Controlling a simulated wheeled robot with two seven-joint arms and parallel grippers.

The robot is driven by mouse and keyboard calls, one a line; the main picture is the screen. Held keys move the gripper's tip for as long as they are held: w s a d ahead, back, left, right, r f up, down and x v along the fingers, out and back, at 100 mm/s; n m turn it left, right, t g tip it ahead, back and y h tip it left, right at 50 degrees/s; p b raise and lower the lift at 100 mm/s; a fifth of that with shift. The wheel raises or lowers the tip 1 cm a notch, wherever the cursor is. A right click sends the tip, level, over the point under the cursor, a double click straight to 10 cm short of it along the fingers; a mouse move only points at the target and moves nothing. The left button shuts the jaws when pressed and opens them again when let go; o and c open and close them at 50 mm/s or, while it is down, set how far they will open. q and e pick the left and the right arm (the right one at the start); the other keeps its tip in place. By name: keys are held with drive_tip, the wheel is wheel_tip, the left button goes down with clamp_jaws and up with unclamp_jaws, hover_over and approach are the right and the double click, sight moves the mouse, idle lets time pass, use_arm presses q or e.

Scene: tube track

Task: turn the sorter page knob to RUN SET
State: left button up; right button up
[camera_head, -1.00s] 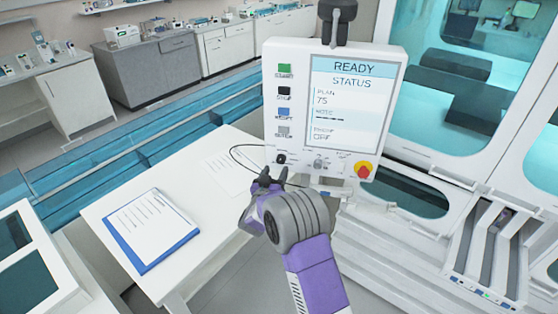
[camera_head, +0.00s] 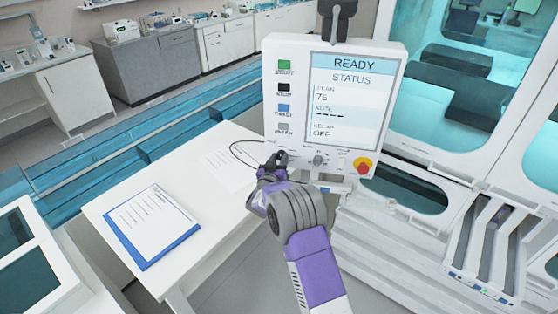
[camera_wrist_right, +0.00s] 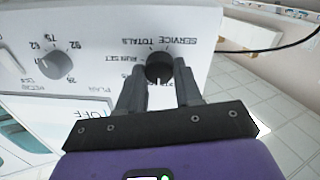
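The sorter page knob (camera_wrist_right: 159,68) is a round black dial on the white panel (camera_head: 387,153). In the wrist view its white pointer points down in the picture, and upside-down labels RUN SET, TOTALS and SERVICE surround it. The RUN SET label (camera_wrist_right: 129,59) is left of the knob there. My right gripper (camera_wrist_right: 160,72) has one finger on each side of the knob, with what looks like a slim gap. In the head view my right gripper (camera_head: 272,160) covers the knob. The screen (camera_head: 350,98) reads READY and STATUS. My left gripper is out of view.
A second, grey knob (camera_head: 318,160) and a red emergency button (camera_head: 362,167) sit right of my right gripper on the panel. Coloured buttons line the screen's left side. A white table (camera_head: 200,245) with a blue clipboard (camera_head: 150,226) stands at left. A black cable hangs nearby.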

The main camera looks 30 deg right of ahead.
drive_tip(key=shift+c, duration=1.4)
drive_tip(key=shift+f+m+b, duration=0.15)
drive_tip(key=shift+m+b, duration=0.55)
drive_tip(key=shift+b, duration=0.45)
drive_tip(key=shift+s+d+m+y+b, duration=0.1)
drive_tip(key=shift+m+y+b, duration=0.25)
drive_tip(key=shift+m+b, duration=4.1)
drive_tip(key=shift+s+d+m+y+b, duration=0.1)
drive_tip(key=shift+m+y+b, duration=0.25)
drive_tip(key=shift+m+b, duration=4.1)
drive_tip(key=shift+w, duration=0.1)
drive_tip(key=o, duration=1)
drive_tip(key=shift+o, duration=0.2)
